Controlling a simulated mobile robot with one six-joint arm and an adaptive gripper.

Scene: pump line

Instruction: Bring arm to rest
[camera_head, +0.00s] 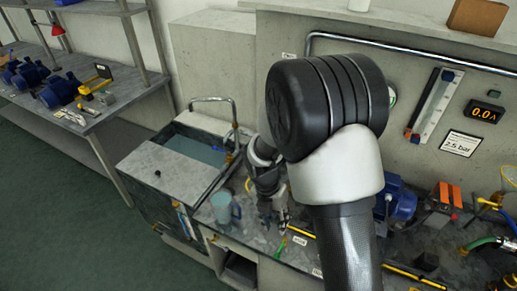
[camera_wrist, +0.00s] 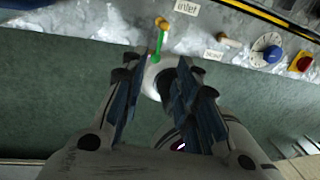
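My gripper (camera_head: 272,207) hangs over the front of the pump bench, partly hidden by my own black and white arm in the head view. In the wrist view my gripper (camera_wrist: 153,82) has its two dark fingers apart, with nothing held between them. A pale rounded part shows behind the fingers; I cannot tell whether they touch it. Beyond the fingertips is a valve with a green lever (camera_wrist: 158,42) at the bench edge, near the "inlet" label (camera_wrist: 187,6). The green lever (camera_head: 281,247) also shows in the head view, below the gripper.
A light blue mug (camera_head: 223,208) stands left of the gripper, near the sink (camera_head: 195,150). A blue pump motor (camera_head: 397,202) is to the right of my arm. A dial knob (camera_wrist: 266,50) and a red button (camera_wrist: 303,62) sit along the bench edge. Green floor (camera_head: 60,210) is open at left.

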